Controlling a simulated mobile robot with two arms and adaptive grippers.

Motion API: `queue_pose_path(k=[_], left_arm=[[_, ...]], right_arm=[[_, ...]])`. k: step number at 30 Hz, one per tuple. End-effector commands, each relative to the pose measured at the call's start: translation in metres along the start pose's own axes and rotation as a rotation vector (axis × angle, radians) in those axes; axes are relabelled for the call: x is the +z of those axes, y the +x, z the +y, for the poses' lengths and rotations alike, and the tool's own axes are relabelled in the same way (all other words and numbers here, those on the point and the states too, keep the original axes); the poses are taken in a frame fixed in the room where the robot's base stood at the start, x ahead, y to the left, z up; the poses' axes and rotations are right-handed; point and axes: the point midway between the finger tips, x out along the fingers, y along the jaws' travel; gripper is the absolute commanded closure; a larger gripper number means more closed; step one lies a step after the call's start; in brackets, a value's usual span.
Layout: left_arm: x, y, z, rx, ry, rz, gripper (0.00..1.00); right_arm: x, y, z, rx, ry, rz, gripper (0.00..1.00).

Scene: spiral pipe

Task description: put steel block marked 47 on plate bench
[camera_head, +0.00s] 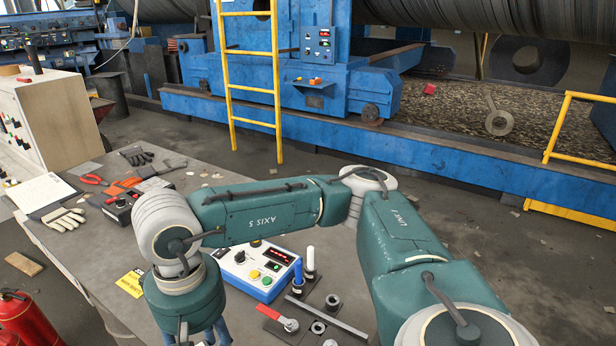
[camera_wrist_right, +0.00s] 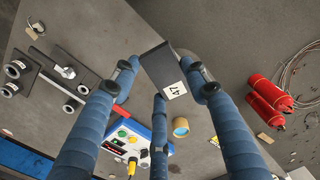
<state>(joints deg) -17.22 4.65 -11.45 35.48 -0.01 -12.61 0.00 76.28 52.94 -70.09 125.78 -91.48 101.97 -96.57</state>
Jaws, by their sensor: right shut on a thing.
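My right gripper (camera_wrist_right: 160,85) has blue fingers and is shut on a dark steel block (camera_wrist_right: 157,62). The block has a white label reading 47 and sits tilted between the fingertips in the right wrist view. Behind it in that view are the grey bench top and, past the bench edge, the floor. In the head view the right arm reaches across the bench (camera_head: 215,172), and only the upper part of the right gripper shows at the bottom edge. The block is hidden there. My left gripper is not in view.
A control box (camera_head: 258,272) with buttons, a red-handled valve (camera_head: 285,322) and pipe fittings (camera_head: 318,328) occupy the bench's right part. Gloves (camera_head: 63,219), pliers (camera_head: 92,179) and a beige console (camera_head: 62,118) are at left. Red extinguishers (camera_head: 28,318) stand off the bench's left edge. A tape roll (camera_wrist_right: 181,127) lies on the bench.

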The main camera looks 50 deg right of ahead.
Motion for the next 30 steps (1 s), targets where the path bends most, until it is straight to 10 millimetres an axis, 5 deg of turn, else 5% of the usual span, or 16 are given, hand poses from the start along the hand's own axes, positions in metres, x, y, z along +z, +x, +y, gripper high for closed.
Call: queue_pose_path(k=[6, 18, 24, 30], left_arm=[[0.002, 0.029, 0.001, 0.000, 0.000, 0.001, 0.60], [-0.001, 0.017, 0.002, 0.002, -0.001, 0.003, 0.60], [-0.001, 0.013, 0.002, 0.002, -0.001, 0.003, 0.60], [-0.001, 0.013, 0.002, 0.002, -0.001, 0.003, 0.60]], right_arm=[[-0.055, 0.010, 0.015, -0.003, 0.727, 0.001, 0.96], [-0.134, -0.034, 0.065, 0.000, 2.199, 0.000, 0.96], [-0.150, -0.045, 0.084, 0.000, 2.672, 0.001, 0.96], [-0.155, -0.049, 0.091, 0.000, 2.846, 0.001, 0.96]])
